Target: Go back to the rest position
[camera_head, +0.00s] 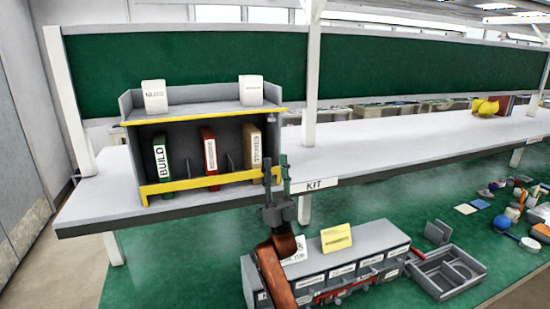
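My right gripper (276,168) points up in front of the shelf unit's right side, at the end of my orange-brown arm. Its two fingers stand apart with a gap between them, and I see nothing held there. It overlaps the shelf unit's right edge in the picture; whether it touches cannot be told. My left gripper is not in view.
A grey shelf unit (185,115) with yellow edges holds green, red and tan books on the white bench (375,143). Below is a grey drawer block (375,238) with cards on top, an open tray (447,273) beside it, and scattered small items at right.

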